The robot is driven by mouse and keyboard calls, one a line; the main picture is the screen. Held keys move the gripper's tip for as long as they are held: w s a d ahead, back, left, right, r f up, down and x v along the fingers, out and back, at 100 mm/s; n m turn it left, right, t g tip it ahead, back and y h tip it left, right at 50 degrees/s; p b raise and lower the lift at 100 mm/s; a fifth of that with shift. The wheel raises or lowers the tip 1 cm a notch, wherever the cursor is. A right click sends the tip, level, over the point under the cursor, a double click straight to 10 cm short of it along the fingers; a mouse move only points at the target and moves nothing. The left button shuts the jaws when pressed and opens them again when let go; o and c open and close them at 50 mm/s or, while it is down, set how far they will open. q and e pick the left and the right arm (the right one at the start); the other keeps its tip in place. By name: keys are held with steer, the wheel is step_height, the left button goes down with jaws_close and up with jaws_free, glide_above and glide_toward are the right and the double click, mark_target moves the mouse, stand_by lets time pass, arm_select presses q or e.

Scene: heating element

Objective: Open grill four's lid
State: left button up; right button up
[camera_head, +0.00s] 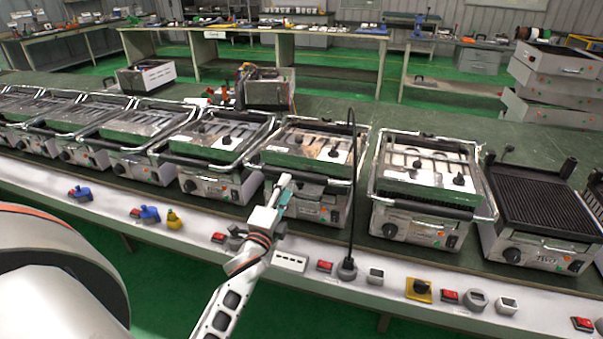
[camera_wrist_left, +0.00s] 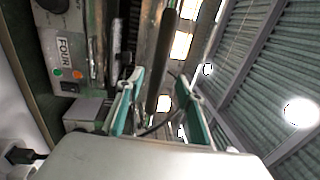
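Grill four (camera_head: 322,208) stands near the middle of the head view, its lid (camera_head: 307,147) down with a dark handle bar (camera_head: 328,181) across the front. In the left wrist view its panel carries the label FOUR (camera_wrist_left: 66,52), turned sideways, and a dark handle bar (camera_wrist_left: 167,52). My left gripper (camera_head: 283,192) is at the left front of this grill, pointing up towards the handle. Its teal fingers are apart in the left wrist view (camera_wrist_left: 160,80), with the bar appearing between them; contact cannot be told. My right gripper is not in view.
Other lidded grills stand close on the left (camera_head: 215,185) and right (camera_head: 420,225); an open ribbed grill (camera_head: 545,205) is further right. A plug with an upright black cable (camera_head: 350,200) stands just right of my gripper. Switches and sockets line the pale front ledge (camera_head: 150,240).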

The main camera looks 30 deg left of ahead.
mark_target(293, 174)
arm_select(q)
steer(key=x, duration=0.7)
jaws_close()
